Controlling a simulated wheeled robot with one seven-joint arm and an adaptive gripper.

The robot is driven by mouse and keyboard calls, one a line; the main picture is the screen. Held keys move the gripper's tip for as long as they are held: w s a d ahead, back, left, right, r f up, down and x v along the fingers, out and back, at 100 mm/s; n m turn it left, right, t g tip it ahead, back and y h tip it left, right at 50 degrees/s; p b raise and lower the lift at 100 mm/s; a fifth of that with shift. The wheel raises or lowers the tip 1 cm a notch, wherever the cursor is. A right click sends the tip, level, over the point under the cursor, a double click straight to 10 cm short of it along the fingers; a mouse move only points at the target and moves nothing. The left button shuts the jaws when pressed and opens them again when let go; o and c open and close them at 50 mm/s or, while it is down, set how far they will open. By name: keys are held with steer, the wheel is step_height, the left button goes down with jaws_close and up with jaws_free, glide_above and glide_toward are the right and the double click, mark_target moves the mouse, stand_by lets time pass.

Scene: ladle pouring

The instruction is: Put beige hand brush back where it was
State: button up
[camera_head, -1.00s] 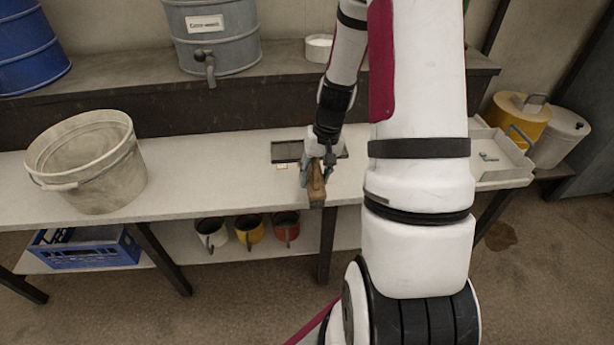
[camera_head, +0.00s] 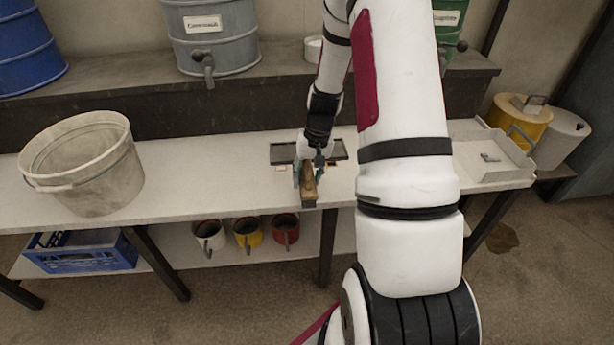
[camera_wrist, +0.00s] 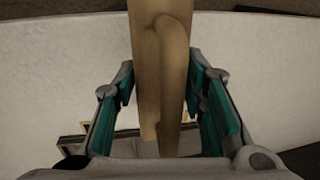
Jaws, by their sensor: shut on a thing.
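The beige hand brush (camera_head: 309,191) is in my gripper (camera_head: 308,176) over the front part of the white table (camera_head: 220,181). Its near end points toward the table's front edge. In the wrist view the brush (camera_wrist: 162,60) runs between the green finger pads of my gripper (camera_wrist: 163,105). A dark shallow tray (camera_head: 284,153) lies on the table just behind the gripper, and part of it is hidden by my wrist. I cannot tell whether the brush touches the table.
A large pale bucket (camera_head: 88,165) stands on the table at the left. A white open box (camera_head: 490,160) sits at the right end. Grey drum (camera_head: 212,40) with a tap stands on the back shelf. Several mugs (camera_head: 247,234) and a blue crate (camera_head: 85,252) are below the table.

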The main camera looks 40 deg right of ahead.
steer(key=o, duration=1.3)
steer(key=shift+f, duration=0.1)
step_height(320, 180, up, 12)
steer(key=s+d+p, duration=0.1)
steer(key=d+p, duration=0.1)
steer(key=p, duration=0.1)
steer(key=s+a+r+n, duration=0.2)
steer(key=s+a+r, duration=0.1)
steer(key=a+r, duration=0.65)
steer(key=s+a+r+n+h, duration=0.1)
steer(key=s+a+r+n, duration=0.1)
steer(key=s+a+r, duration=0.5)
steer(key=s+a+r+n, duration=0.1)
steer(key=s+a+r, duration=0.2)
steer(key=s+a, duration=0.35)
steer(key=shift+n+h, duration=0.3)
steer(key=shift+n, duration=0.5)
steer(key=s, duration=1.1)
steer(key=shift+s+a+f, duration=0.2)
steer(key=shift+f, duration=0.05)
